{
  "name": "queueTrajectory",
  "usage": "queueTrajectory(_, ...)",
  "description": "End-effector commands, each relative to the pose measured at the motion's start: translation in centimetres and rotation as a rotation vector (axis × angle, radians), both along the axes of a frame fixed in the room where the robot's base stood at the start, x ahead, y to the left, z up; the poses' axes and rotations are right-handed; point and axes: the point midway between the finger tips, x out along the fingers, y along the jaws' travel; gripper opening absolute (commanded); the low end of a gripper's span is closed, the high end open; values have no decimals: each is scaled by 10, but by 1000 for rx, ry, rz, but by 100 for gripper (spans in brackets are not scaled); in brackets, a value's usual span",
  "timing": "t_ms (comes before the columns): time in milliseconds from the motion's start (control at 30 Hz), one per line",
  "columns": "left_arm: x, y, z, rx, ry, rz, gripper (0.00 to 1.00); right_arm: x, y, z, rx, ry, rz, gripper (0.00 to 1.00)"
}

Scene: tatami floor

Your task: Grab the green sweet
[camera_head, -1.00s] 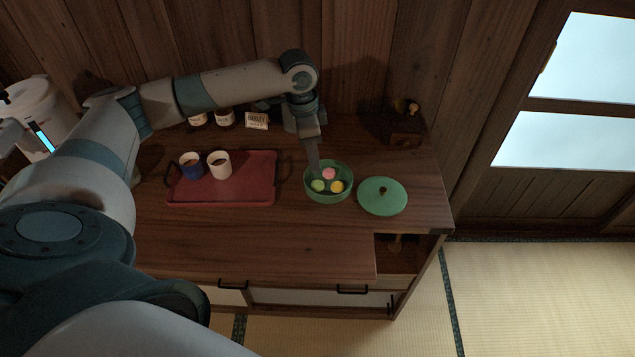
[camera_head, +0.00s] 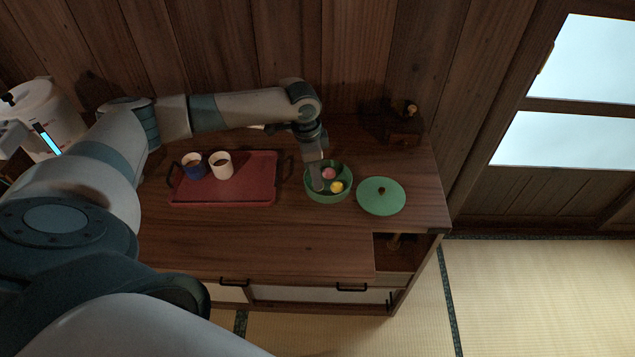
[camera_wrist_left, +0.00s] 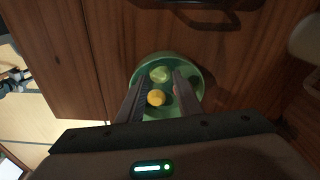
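The green sweet (camera_wrist_left: 160,75) lies in the green bowl (camera_wrist_left: 196,78), between the fingertips of my left gripper (camera_wrist_left: 160,79) in the left wrist view. In the head view my left gripper (camera_head: 317,184) reaches down into the bowl (camera_head: 328,198) from above and hides the green sweet. Its fingers are apart, one on each side of the sweet; contact cannot be told. The yellow sweet (camera_wrist_left: 156,98) also shows between the fingers, nearer the palm. The pink sweet (camera_head: 329,173) is mostly hidden behind one finger in the wrist view. My right gripper is not in view.
A green lid (camera_head: 381,197) lies right of the bowl. A red tray (camera_head: 240,193) with a blue cup (camera_head: 192,167) and a white cup (camera_head: 221,165) is to its left. A dark wooden object (camera_head: 403,131) stands behind. The front of the wooden top is clear.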

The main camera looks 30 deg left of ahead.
Motion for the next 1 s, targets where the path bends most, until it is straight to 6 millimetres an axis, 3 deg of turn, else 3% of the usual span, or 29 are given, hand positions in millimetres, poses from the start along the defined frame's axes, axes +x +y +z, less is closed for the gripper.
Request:
queueTrajectory(233, 2, -2, -22, 0, 0, -1, 32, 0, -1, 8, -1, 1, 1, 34)
queueTrajectory(700, 2, -2, -23, 0, -1, -1, 32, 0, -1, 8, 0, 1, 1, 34)
queueTrajectory(833, 2, -2, -23, 0, -1, -1, 6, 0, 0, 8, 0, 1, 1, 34)
queueTrajectory(1000, 2, -2, -23, 0, -1, -1, 5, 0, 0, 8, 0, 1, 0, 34)
